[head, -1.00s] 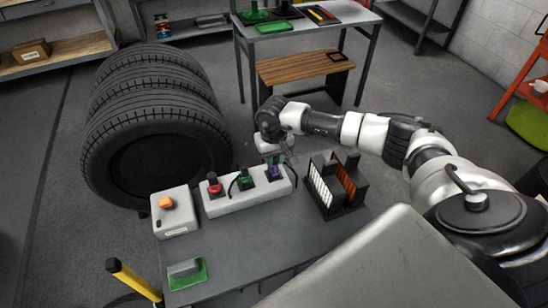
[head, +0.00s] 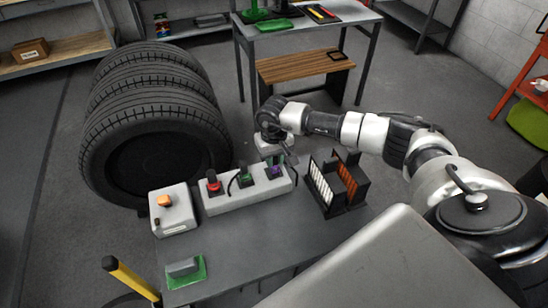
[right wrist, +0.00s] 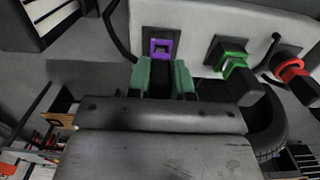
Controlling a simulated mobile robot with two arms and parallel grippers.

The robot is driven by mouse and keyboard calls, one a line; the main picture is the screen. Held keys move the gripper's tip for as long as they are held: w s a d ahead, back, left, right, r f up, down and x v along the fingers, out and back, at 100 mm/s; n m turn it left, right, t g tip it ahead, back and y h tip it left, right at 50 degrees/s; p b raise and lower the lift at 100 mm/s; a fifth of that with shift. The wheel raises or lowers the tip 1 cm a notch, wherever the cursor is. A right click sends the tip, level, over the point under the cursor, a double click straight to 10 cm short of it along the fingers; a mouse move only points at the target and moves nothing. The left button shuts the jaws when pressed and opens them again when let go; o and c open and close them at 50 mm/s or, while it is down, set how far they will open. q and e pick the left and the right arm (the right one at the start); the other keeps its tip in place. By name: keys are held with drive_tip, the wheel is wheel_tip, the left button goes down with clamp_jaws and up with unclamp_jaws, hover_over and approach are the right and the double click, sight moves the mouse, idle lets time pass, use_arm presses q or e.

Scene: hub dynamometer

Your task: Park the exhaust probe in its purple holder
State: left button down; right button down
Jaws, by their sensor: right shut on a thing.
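The purple holder (head: 275,172) is at the right end of a pale rail on the near table. In the right wrist view the purple frame (right wrist: 162,46) shows just beyond the fingertips. My right gripper (head: 276,158) is right over the holder, pointing down. In the wrist view its green-padded fingers (right wrist: 164,78) are shut on a dark piece, seemingly the exhaust probe (right wrist: 163,84), mostly hidden by the fingers. I cannot tell whether its tip is inside the holder. My left gripper is not in view.
The same rail (head: 232,201) carries a green holder (head: 245,179) and a red holder (head: 213,184) with dark pieces. A white box with an orange button (head: 174,210) stands at its left. A black rack (head: 338,187) stands close on the right. Stacked tyres (head: 150,120) are behind.

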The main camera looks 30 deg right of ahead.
drive_tip(key=c, duration=0.9)
unclamp_jaws()
wheel_tip(320, 180, up, 9)
drive_tip(key=b, duration=0.2)
drive_tip(key=shift+r+b, duration=0.2)
drive_tip(key=shift+b, duration=0.15)
drive_tip(key=shift+r, duration=0.7)
